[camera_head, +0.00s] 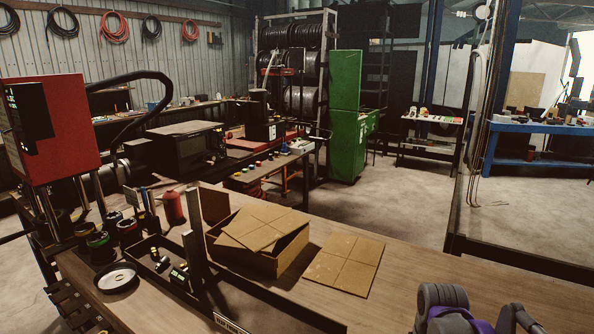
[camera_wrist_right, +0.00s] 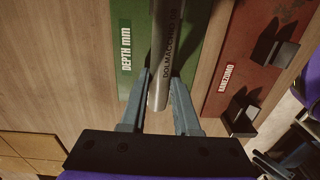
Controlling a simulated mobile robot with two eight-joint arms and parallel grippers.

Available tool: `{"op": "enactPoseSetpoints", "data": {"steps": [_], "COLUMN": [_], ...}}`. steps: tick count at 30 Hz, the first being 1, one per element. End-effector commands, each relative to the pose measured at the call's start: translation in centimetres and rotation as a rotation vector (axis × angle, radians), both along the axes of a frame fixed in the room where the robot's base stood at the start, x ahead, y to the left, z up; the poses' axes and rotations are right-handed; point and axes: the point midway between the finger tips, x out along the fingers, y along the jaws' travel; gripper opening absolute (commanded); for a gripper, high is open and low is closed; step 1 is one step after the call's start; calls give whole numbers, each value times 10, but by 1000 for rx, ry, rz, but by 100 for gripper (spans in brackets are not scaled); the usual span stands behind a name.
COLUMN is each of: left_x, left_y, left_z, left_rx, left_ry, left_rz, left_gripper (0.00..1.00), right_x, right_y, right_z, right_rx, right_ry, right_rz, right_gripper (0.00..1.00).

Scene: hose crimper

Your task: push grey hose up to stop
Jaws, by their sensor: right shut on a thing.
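In the right wrist view, a grey hose (camera_wrist_right: 164,70), smooth and tube-like with dark lettering along it, runs down from the top edge and ends between the fingers. My right gripper (camera_wrist_right: 159,80) is shut on it, with one blue-grey finger on each side near its lower end. The hose lies over a green board (camera_wrist_right: 125,62) marked "DEPTH mm". The far end of the hose is out of frame, and I cannot make out a stop. My left gripper is not in view.
A red board (camera_wrist_right: 240,60) with dark brackets (camera_wrist_right: 268,52) lies right of the hose. A red machine (camera_head: 60,130) stands left.

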Motion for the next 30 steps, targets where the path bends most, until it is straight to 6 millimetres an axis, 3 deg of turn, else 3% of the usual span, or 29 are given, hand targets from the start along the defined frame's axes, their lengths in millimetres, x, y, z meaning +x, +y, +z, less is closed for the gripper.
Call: {"op": "enactPoseSetpoints", "data": {"steps": [30], "left_x": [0], "left_y": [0], "left_z": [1], "left_rx": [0], "left_ry": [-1], "left_rz": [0], "left_gripper": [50], "right_x": [-13], "right_y": [-23], "right_z": [0], "right_rx": [-1], "right_ry": [1], "right_rz": [-1], "right_gripper": [0]}}
